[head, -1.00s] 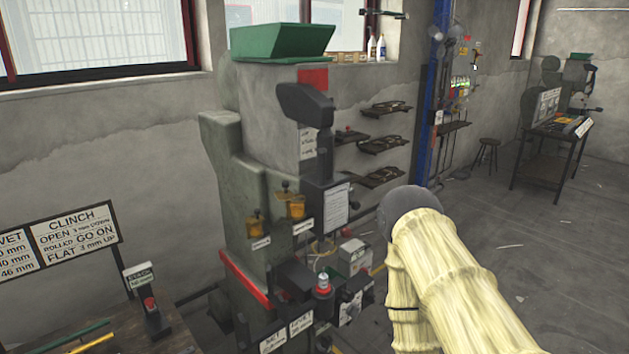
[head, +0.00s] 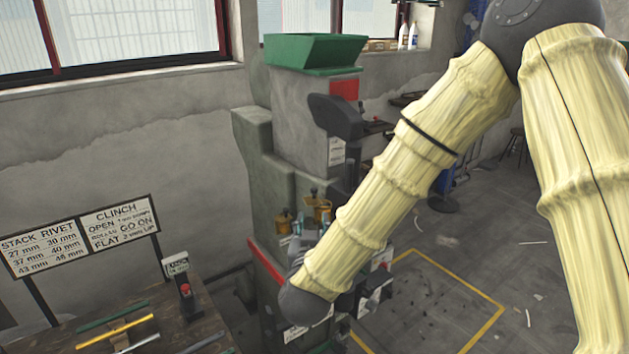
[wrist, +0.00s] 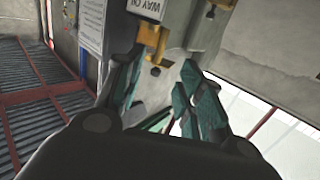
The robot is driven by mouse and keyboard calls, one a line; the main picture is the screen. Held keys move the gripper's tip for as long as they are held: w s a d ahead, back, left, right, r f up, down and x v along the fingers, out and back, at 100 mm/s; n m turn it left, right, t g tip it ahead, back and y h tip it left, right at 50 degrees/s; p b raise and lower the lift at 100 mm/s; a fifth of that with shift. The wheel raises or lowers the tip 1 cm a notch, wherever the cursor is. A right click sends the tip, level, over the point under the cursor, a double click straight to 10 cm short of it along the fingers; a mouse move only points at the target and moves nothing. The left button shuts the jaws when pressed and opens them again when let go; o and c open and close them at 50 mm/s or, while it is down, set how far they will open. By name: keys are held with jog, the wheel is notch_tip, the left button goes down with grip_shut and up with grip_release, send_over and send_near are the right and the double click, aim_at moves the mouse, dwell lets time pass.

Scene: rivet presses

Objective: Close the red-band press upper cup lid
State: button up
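The red-band press (head: 298,110) stands left of centre in the head view, with a red band (head: 344,89) near its top. Two amber cups with dark knobs sit on its front: a left cup (head: 285,222) and a slightly higher right cup (head: 319,209). The lids are too small to read as open or closed. My gripper (head: 311,228) is just below the right cup, partly hidden by my forearm. In the wrist view, my gripper (wrist: 162,66) has its teal fingers apart and empty. An amber cup (wrist: 152,38) lies just beyond the fingertips, apart from them as far as I can see.
A green hopper (head: 316,52) tops the press. A bench (head: 215,325) with rods and a red-button box (head: 184,285) is at lower left, below a clinch sign (head: 118,225). A yellow-outlined floor area (head: 440,300) lies right. A way-oil label (wrist: 146,8) is near the cup.

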aim_at(314, 190)
jog(key=shift+t+h, duration=0.3)
jog(key=shift+t, duration=0.1)
jog(key=w+r+p, duration=0.1)
jog(key=w, duration=0.2)
jog(key=w+r+p, duration=0.1)
jog(key=w+p, duration=0.1)
jog(key=w, duration=0.1)
jog(key=w+r+p, duration=0.2)
jog(key=w, duration=0.1)
jog(key=shift+w+r, duration=0.1)
jog(key=shift+w, duration=0.1)
jog(key=shift+w+d+p, duration=0.15)
jog(key=shift+w+p, duration=0.2)
jog(key=shift+w, duration=0.6)
jog(key=shift+c, duration=0.5)
grip_shut()
